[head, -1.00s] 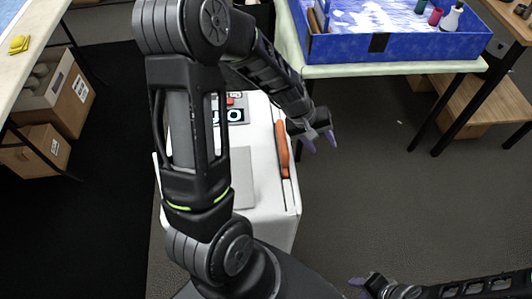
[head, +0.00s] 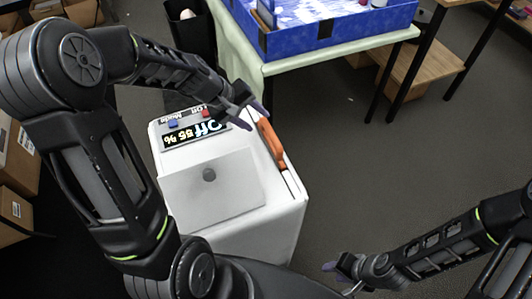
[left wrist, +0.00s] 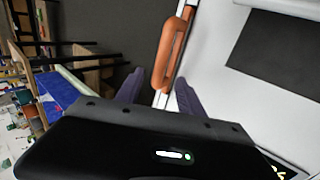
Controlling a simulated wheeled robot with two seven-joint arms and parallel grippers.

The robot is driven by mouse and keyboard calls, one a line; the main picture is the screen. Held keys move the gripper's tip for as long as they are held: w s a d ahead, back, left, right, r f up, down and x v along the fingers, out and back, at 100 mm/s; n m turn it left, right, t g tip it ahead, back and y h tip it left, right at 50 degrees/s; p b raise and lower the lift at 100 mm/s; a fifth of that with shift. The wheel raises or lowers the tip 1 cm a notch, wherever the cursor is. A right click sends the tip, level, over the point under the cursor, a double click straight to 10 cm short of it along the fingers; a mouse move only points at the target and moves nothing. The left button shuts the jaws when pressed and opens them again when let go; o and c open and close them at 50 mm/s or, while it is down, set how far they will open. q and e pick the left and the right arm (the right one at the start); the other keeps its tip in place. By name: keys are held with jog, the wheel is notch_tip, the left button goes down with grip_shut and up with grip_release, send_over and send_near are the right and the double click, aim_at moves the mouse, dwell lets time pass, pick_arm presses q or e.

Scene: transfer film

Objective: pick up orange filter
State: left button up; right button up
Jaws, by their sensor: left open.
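The orange filter (head: 271,143) shows as a long orange handle-shaped piece on the right edge of the white machine (head: 285,222). It also shows in the left wrist view (left wrist: 166,50), set in a narrow slot and standing just beyond my fingertips. My left gripper (head: 251,112) is open and empty, close to the filter's far end; in its wrist view the two purple fingers (left wrist: 160,76) point toward the filter, one on either side of its near end. My right gripper (head: 338,279) looks open and empty, low in the head view, away from the machine.
The machine's top carries a display with coloured buttons (head: 191,131) and a grey lid (head: 213,190). A table with a blue bin (head: 300,40) stands behind it. A black bin (head: 190,30) is at the back left.

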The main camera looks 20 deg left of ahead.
aim_at(266, 126)
pick_arm(q)
jog(key=shift+x, duration=1.25)
jog(key=shift+x, duration=2.65)
jog(key=shift+c, duration=0.2)
grip_shut()
